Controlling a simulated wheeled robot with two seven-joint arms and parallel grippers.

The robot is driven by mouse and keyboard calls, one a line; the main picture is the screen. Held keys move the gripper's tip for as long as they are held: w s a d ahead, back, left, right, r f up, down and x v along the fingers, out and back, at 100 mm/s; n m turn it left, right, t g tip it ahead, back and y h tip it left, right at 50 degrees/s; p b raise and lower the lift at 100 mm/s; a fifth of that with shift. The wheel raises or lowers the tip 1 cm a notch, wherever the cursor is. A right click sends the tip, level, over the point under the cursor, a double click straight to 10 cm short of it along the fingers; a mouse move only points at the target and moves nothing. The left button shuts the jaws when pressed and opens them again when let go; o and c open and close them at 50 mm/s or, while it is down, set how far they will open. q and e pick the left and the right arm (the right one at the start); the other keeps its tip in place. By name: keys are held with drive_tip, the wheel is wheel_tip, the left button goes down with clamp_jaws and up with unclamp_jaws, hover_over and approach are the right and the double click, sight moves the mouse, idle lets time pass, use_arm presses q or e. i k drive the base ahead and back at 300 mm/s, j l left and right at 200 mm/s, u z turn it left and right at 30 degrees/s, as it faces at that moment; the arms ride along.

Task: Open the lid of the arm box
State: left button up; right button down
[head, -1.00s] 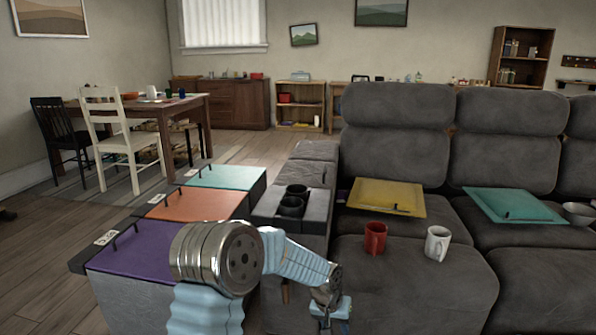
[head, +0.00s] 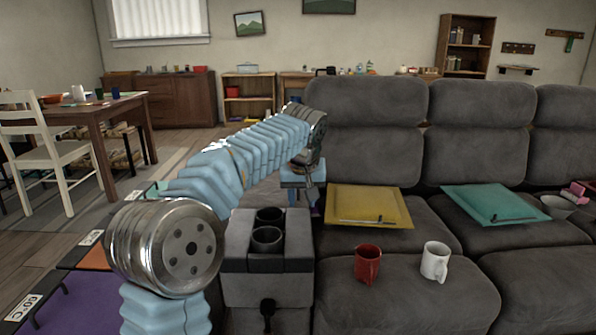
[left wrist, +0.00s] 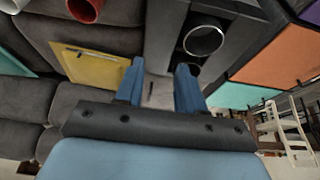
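The arm box is the grey sofa armrest unit (head: 240,240) with two round cup holders (head: 268,226) on top. Its rear part, with the lid, is hidden behind my left arm in the head view. In the left wrist view a pale grey surface (left wrist: 157,90) with a small dark bar shows between my fingers, just beyond the cup holders (left wrist: 203,40); it appears to be the lid. My left gripper (head: 304,188) is open and empty over this rear part; its two blue fingers (left wrist: 159,88) stand apart. Contact cannot be told. My right gripper is out of view.
A yellow panel (head: 370,205) lies on the seat right beside the gripper. A red mug (head: 367,263) and a white mug (head: 435,261) stand on the front cushion. A teal panel (head: 495,204) lies farther right. A purple-topped box (head: 75,305) stands at left.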

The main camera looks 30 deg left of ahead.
sight(268, 192)
drive_tip(key=i+j, duration=0.8)
drive_tip(key=i, duration=0.05)
